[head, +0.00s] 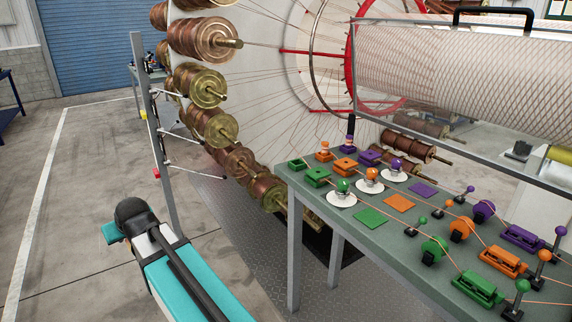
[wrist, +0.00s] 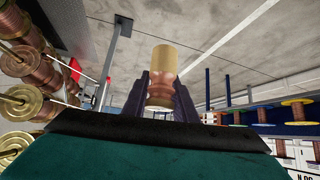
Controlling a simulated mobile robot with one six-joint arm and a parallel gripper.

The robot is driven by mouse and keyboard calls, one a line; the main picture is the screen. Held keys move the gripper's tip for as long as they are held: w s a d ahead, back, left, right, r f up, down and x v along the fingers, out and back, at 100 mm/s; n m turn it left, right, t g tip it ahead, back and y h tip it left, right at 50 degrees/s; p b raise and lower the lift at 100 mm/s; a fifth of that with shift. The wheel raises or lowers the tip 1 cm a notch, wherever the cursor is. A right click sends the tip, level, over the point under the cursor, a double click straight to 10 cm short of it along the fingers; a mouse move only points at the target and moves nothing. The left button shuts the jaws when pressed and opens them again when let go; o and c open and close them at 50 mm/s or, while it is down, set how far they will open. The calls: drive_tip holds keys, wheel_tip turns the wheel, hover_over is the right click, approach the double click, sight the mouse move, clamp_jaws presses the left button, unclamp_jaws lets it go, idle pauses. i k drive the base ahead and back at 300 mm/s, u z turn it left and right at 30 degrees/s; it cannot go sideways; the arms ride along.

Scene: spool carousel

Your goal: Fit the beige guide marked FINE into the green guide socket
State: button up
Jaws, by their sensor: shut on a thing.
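My gripper (wrist: 160,100) is shut on a beige cylinder (wrist: 162,62) in the wrist view, a dark finger on each side. Its top is plain beige and its lower part is copper-brown; no marking is legible. In the head view the arm is at the lower left, away from the table, and the held piece cannot be made out. Two green blocks, a rear one (head: 297,163) and a front one (head: 317,177), sit at the table's left end. I cannot tell which is the green guide socket. An orange piece with a pale top (head: 324,145) stands beside them.
The grey-green table (head: 335,232) carries green, orange and purple fittings in rows, including a green wheel (head: 434,250) and a green clamp (head: 478,287). A post (head: 153,130) and copper spools (head: 205,85) stand behind my arm. Open floor (head: 75,240) lies left.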

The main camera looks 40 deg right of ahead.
sight(416, 261)
drive_tip(key=u, duration=0.05)
drive_tip(key=i, duration=1.35)
drive_tip(key=u, duration=0.05)
